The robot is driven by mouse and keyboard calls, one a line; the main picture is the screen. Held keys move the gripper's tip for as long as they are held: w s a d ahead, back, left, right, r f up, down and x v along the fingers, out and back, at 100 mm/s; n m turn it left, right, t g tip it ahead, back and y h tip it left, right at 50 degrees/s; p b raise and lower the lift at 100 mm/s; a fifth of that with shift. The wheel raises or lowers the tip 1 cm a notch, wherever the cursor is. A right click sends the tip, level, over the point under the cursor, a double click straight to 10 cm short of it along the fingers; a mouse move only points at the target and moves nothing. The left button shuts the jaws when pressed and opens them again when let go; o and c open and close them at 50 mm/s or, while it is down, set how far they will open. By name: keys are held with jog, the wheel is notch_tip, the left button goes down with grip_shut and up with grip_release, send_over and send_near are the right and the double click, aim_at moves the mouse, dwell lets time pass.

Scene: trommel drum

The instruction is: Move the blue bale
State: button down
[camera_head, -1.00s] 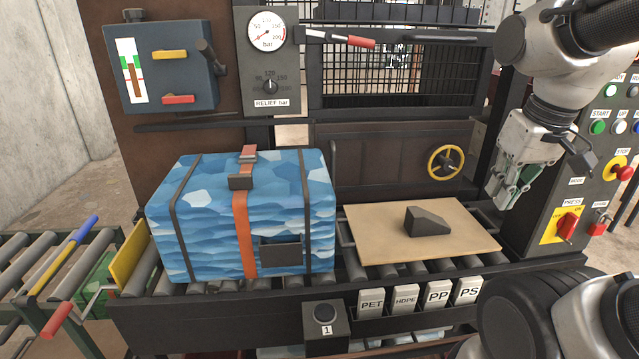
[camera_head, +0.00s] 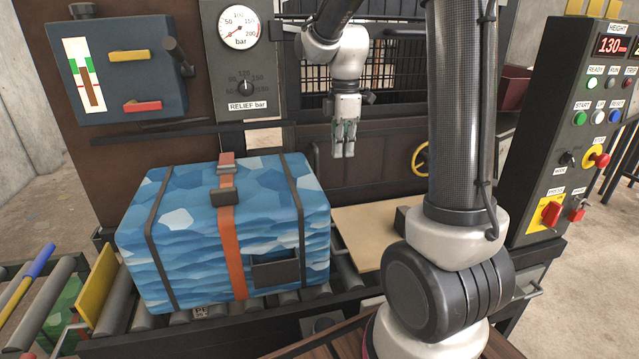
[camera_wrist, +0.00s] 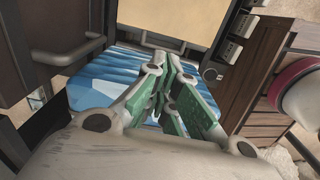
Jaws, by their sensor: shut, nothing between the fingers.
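The blue bale (camera_head: 190,245) is a large patterned block with dark straps and one orange strap. It rests on the roller conveyor at the left of the head view, with a dark label plate on its front. My gripper (camera_head: 343,152) points down, above and behind the bale's right end, apart from it. Its green-padded fingers are shut with nothing between them. In the wrist view the gripper (camera_wrist: 178,105) covers part of the bale (camera_wrist: 95,92), which shows below it.
A tan board (camera_head: 365,235) with a dark wedge (camera_head: 402,222) lies right of the bale, partly hidden by my arm. A yellow plate (camera_head: 95,290) stands at the bale's left. The control panel (camera_head: 570,130) is at the right. The press frame stands behind.

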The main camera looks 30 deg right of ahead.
jog(key=a+f, duration=0.4)
jog(key=f, duration=0.6)
jog(key=shift+w, duration=0.35)
jog(key=w+a, duration=0.1)
jog(key=a, duration=0.3)
jog(key=w+a, duration=0.1)
jog(key=a, duration=0.8)
jog(key=shift+w+a, duration=0.25)
jog(key=shift+w, duration=0.15)
